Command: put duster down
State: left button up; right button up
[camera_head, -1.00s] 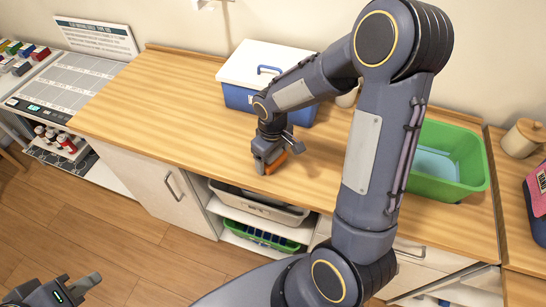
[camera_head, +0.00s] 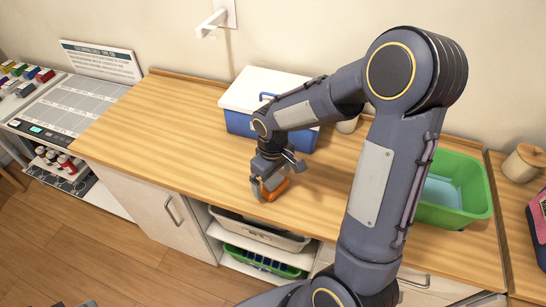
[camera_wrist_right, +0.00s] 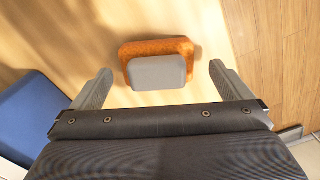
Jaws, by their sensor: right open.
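The duster is an orange pad with a grey block on top (camera_wrist_right: 158,72). It lies on the wooden counter, and its orange part also shows in the head view (camera_head: 275,191) near the counter's front edge. My right gripper (camera_wrist_right: 160,88) is open, with one finger on each side of the duster and a visible gap to both. In the head view my right gripper (camera_head: 268,187) is low over the counter and partly hides the duster. Only slivers of my left gripper show at the bottom left edge of the head view; its jaws cannot be made out.
A blue box with a white lid (camera_head: 262,92) stands behind my right gripper. A green basin (camera_head: 462,205) is at the right, partly behind my arm. A shelf below the counter holds a grey bin (camera_head: 262,232) and a green tray (camera_head: 262,262). The counter's left part is clear.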

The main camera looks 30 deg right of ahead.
aim_at(274, 179)
notch_tip(274, 179, up, 8)
jog(key=shift+d+r, duration=0.1)
jog(key=shift+r, duration=0.15)
jog(key=shift+s+r, duration=0.15)
jog(key=shift+r, duration=0.25)
jog(key=s+a+r+m+t+y, duration=0.2)
jog(key=s, duration=0.6)
jog(key=s+a+r+m+t+y, duration=0.1)
jog(key=s+a+r+m+t, duration=0.1)
jog(key=s, duration=0.6)
jog(key=shift+s+m+t+y, duration=0.4)
jog(key=shift+m+t, duration=0.3)
jog(key=shift+t, duration=0.1)
